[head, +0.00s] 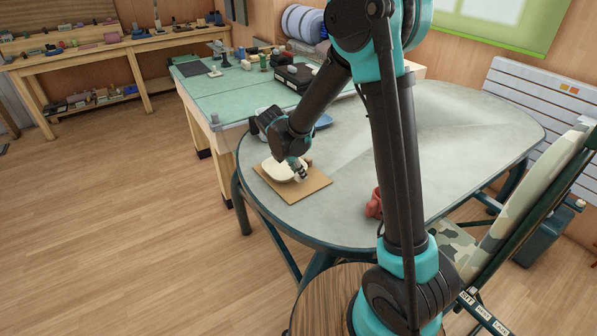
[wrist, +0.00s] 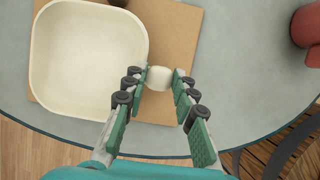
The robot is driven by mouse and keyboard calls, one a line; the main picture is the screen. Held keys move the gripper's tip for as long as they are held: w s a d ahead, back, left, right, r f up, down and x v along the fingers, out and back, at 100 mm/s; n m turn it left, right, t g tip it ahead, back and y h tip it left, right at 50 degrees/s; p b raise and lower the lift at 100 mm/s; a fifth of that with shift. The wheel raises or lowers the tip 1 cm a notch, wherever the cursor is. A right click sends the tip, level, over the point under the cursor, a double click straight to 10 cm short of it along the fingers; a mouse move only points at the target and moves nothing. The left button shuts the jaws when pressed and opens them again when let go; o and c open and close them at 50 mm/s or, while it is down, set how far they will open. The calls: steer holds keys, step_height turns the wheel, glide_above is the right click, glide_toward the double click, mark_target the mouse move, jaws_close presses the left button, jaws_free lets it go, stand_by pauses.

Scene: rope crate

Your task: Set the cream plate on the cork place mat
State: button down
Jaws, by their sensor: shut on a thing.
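The cream plate (head: 280,171) is square with rounded corners and a raised rim. It lies over the left part of the cork place mat (head: 316,184), and it also shows in the wrist view (wrist: 88,62). The bare cork (wrist: 178,40) shows to the plate's right. I cannot tell whether the plate touches the mat or is held just above it. My gripper (head: 300,174) is at the plate's right side. In the wrist view its fingertips (wrist: 159,80) are closed on a small cream piece next to the rim, which looks like the plate's handle.
The grey oval table (head: 440,150) has free room right of the mat. A red mug (head: 373,206) stands near the table's front edge. A blue item (head: 323,121) lies behind my gripper. A camouflage chair (head: 470,240) is at the right, and a green-topped workbench (head: 225,95) adjoins at the left.

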steer(key=shift+f, duration=0.5)
steer(key=c, duration=1.1)
jaws_free()
steer(key=shift+c, duration=0.2)
steer(key=v, duration=1.2)
steer(key=shift+d, duration=0.1)
